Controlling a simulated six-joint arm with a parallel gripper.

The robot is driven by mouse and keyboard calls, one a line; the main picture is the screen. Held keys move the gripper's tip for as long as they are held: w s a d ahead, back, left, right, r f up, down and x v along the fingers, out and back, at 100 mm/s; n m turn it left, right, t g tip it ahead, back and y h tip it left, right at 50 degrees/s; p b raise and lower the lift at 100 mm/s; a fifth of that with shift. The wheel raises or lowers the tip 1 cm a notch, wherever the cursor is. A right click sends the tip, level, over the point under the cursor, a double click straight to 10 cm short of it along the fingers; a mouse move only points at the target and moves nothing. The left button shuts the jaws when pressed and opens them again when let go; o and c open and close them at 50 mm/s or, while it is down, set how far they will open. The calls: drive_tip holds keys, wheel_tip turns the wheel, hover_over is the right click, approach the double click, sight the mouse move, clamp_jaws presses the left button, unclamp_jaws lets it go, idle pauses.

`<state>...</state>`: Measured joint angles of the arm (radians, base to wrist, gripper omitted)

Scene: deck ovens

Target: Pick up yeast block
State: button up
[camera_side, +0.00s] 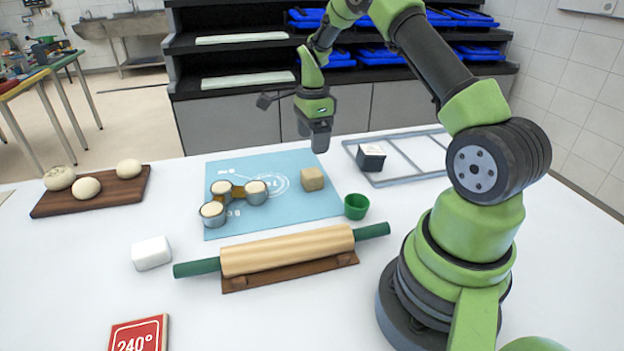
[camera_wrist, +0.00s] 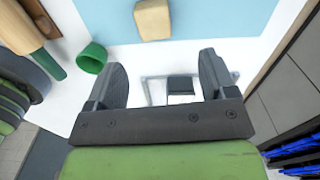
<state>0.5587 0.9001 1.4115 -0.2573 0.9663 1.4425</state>
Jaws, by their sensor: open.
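The yeast block, which I take to be the tan block (camera_side: 312,178), sits on the right part of the blue mat (camera_side: 268,164). In the wrist view the tan block (camera_wrist: 153,19) shows at the top, beyond my open fingers. My gripper (camera_side: 317,143) hangs above the table, over the far right corner of the mat in the side view, pointing down. It is open and empty, with both fingers (camera_wrist: 163,72) apart in the wrist view. Nothing hides the block in either view.
A green cup (camera_side: 356,206) stands close to the block's right. Metal cups (camera_side: 257,192) stand on the mat. A rolling pin (camera_side: 288,250) lies in front on a brown rest. A white block (camera_side: 151,253) lies left.

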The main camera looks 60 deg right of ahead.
sight(312, 172)
wheel_tip(312, 172, down, 4)
drive_tip(key=shift+f, duration=0.2)
drive_tip(key=f, duration=0.3)
drive_tip(key=a+f, duration=0.1)
drive_tip(key=f, duration=0.1)
drive_tip(key=shift+s, duration=0.15)
drive_tip(key=shift+c, duration=0.3)
drive_tip(key=c, duration=1)
